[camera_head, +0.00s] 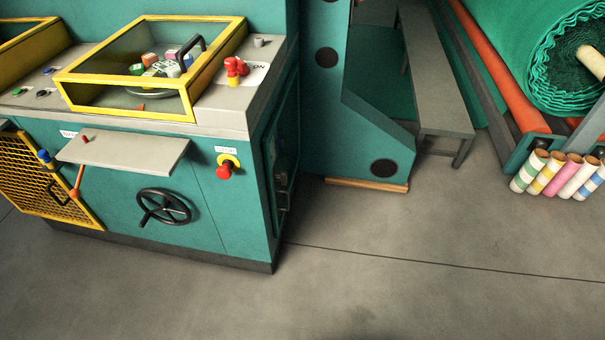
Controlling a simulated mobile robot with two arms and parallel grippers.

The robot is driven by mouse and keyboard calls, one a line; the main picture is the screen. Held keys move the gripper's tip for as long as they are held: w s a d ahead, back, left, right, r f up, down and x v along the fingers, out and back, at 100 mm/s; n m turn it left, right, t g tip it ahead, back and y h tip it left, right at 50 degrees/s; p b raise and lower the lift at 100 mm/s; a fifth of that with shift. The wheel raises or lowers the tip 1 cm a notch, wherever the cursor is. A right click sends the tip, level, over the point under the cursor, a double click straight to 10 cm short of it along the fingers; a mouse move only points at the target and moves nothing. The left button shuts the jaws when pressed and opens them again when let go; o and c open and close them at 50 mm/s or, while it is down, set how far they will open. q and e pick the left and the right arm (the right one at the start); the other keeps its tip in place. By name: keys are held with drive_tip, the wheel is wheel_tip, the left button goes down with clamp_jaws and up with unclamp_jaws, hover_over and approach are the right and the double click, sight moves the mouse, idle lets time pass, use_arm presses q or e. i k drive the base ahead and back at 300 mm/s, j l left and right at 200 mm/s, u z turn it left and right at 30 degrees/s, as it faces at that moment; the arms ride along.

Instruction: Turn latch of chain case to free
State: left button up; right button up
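The teal machine cabinet (130,190) stands at the left. Its right side has a dark framed panel (287,125) with small dark fittings (282,190) low on it. They are seen at a steep angle, so I cannot tell whether one is a latch or how it is turned. No readable label marks a chain case. On the worktop is a red and yellow knob (235,68) beside a white plate reading ON. A red and yellow knob (226,168) sits on the front under a small label. Neither of my grippers is in view.
A yellow-framed clear cover (150,106) with a dark handle is on the worktop. A shelf (122,152) and a black handwheel (163,207) stick out in front; a yellow mesh guard (40,180) is left. A bench (432,70) and striped tubes (556,174) stand right. The floor is clear.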

sight(294, 74)
drive_tip(key=l+u, duration=0.1)
drive_tip(key=u, duration=0.35)
drive_tip(key=i+l+u, duration=0.1)
drive_tip(key=u, duration=0.3)
drive_tip(key=l+u, duration=0.2)
drive_tip(key=u, duration=0.25)
drive_tip(key=l+u, duration=0.2)
drive_tip(key=l, duration=0.25)
drive_tip(key=l+u, duration=0.2)
drive_tip(key=l, duration=0.3)
drive_tip(key=l+u, duration=0.2)
drive_tip(key=l, duration=0.3)
drive_tip(key=l+u, duration=0.25)
drive_tip(key=l, duration=0.2)
drive_tip(key=k+l+u, duration=0.2)
drive_tip(key=l, duration=0.25)
drive_tip(key=k+l+u, duration=0.2)
drive_tip(key=l, duration=0.25)
drive_tip(key=i, duration=0.1)
